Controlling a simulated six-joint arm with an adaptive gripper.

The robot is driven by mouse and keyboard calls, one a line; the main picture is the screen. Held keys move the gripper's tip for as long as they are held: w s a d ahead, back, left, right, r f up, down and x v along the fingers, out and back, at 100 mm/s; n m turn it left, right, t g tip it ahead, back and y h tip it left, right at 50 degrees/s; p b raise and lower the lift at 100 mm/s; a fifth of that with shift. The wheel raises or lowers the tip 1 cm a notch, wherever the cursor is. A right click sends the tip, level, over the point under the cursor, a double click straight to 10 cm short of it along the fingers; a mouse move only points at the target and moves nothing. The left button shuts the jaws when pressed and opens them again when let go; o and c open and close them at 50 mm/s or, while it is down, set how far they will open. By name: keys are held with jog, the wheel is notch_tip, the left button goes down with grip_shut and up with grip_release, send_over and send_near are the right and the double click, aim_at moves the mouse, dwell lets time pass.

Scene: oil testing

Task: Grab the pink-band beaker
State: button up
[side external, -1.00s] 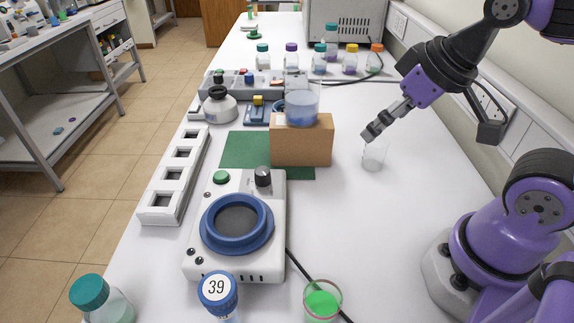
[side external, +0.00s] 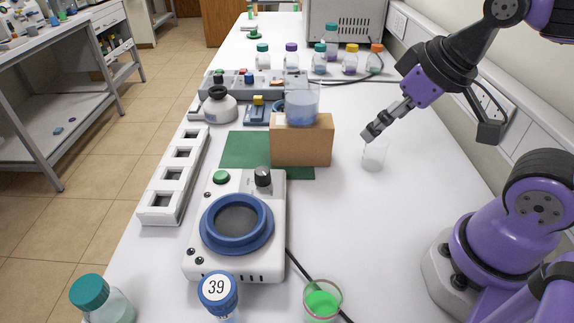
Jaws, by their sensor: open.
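A beaker with green liquid (side external: 322,303) stands at the front edge of the picture, and its rim looks pinkish. A small clear beaker (side external: 374,157) stands upright on the white table, right of the cardboard box. A larger beaker with bluish liquid (side external: 301,106) stands on that box. I cannot make out a clear pink band on any beaker. My gripper (side external: 374,132) is open, tilted down to the left, with its fingertips at the rim of the small clear beaker. I cannot tell whether they touch it.
The cardboard box (side external: 302,146) stands on a green mat (side external: 240,150). A white hotplate (side external: 236,225) with a cable, a white rack (side external: 176,178) and capped bottles (side external: 90,297) are on the left and front. Several bottles stand at the back.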

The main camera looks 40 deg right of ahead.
dwell(0.3)
jog(key=m+g, duration=0.5)
send_over(324, 300)
jog(key=a, duration=0.1)
notch_tip(324, 300, down, 4)
jog(key=shift+g, duration=0.3)
jog(key=f, duration=0.3)
jog(key=s+a+f, duration=0.1)
jog(key=shift+f, duration=0.4)
notch_tip(324, 300, down, 6)
jog(key=shift+f, duration=0.1)
jog(key=c, duration=1.3)
